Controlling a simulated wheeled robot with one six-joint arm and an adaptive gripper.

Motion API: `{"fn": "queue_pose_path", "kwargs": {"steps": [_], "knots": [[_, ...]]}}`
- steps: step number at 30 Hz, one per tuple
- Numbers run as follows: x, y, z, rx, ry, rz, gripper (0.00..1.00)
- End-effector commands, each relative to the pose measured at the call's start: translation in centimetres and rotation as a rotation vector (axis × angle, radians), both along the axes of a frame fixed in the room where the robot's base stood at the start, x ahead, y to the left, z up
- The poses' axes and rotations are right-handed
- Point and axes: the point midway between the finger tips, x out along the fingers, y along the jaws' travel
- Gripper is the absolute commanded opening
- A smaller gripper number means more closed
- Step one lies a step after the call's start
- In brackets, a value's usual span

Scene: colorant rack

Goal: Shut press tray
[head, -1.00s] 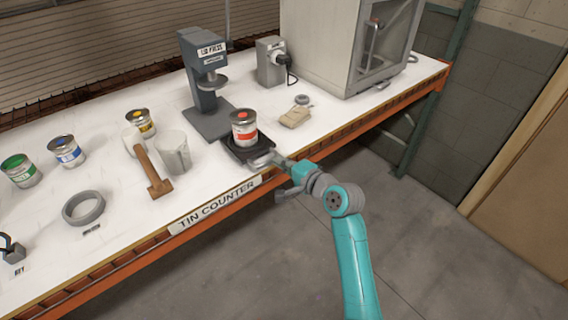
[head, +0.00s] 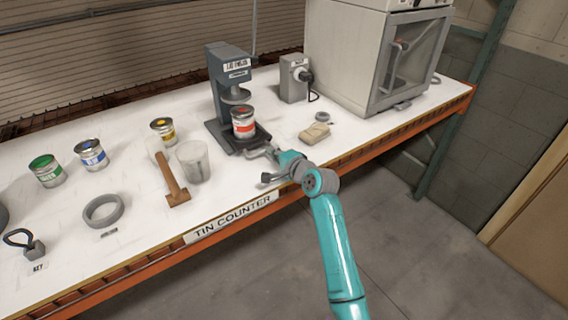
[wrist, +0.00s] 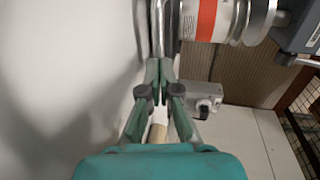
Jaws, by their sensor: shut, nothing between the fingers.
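The lid press (head: 229,88) is a blue-grey column on the white counter. Its dark tray (head: 262,138) sits low at the press's front, partly beyond the round press head. A tin with a red-orange label (head: 243,124) stands upright on the tray, just in front of and below that head. The tin also shows at the top of the wrist view (wrist: 207,18). My gripper (head: 272,153) is shut and empty at the tray's front handle end. In the wrist view its fingers (wrist: 159,72) are together beside grey metal; exact contact is hard to tell.
A large cabinet (head: 365,60) is behind right. The counter's front edge runs under my arm.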

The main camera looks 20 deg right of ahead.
Motion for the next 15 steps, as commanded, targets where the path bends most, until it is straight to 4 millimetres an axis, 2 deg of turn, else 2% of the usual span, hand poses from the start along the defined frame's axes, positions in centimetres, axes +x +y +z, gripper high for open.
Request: {"fn": "queue_pose_path", "kwargs": {"steps": [1,6,15], "knots": [[0.9,0.3,0.1,0.000,-0.001,0.001,0.00],[2.8,0.9,0.0,0.000,0.000,0.000,0.00],[3.9,1.3,0.1,0.000,-0.002,-0.001,0.00]]}}
